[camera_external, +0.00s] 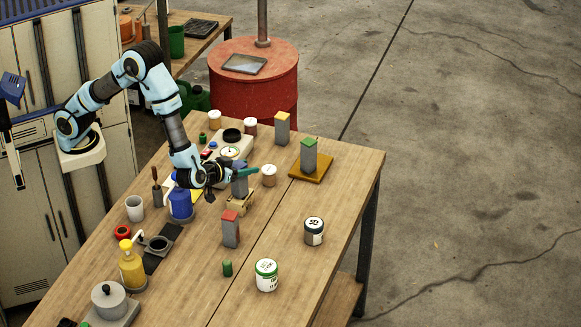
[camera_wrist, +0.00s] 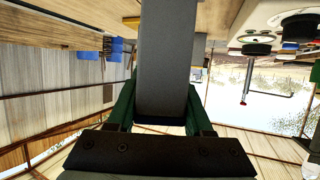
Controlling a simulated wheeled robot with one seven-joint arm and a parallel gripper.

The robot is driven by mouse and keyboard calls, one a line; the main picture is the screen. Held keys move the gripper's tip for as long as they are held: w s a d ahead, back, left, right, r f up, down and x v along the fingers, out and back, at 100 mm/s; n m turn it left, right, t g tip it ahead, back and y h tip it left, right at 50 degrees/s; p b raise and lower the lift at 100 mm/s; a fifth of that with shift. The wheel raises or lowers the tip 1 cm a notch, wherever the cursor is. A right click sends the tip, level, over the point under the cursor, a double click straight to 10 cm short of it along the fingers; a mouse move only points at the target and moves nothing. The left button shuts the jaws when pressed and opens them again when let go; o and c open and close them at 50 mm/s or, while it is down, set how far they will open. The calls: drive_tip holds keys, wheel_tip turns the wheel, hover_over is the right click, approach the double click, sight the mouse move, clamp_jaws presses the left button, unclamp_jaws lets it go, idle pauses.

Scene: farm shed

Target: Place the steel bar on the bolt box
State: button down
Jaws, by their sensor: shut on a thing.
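My gripper (camera_external: 236,175) reaches in from the left over the middle of the table and is shut on a grey steel bar (camera_external: 240,187). The bar is upright and its top looks dark blue. In the wrist view the grey bar (camera_wrist: 166,60) fills the space between the green fingers of my gripper (camera_wrist: 162,100). A small light wooden block or box (camera_external: 238,204) is right below the held bar; I cannot tell whether they touch. No thing is clearly marked as the bolt box. Similar grey bars stand with red (camera_external: 230,231), green (camera_external: 309,157) and yellow (camera_external: 282,130) tops.
The green-topped bar stands on a yellow-orange base (camera_external: 322,174). A blue bottle (camera_external: 180,204), a yellow bottle (camera_external: 132,269), a small jar (camera_external: 269,176) and paint cans (camera_external: 266,276) crowd the wooden table. A red drum (camera_external: 255,91) stands behind.

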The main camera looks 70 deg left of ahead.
drive_tip(key=shift+f, duration=0.15)
drive_tip(key=shift+c, duration=1.5)
unclamp_jaws()
drive_tip(key=shift+r, duration=0.2)
drive_tip(key=b+v, duration=0.2)
drive_tip(key=v, duration=1)
drive_tip(key=shift+b, duration=0.4)
drive_tip(key=shift+d, duration=0.1)
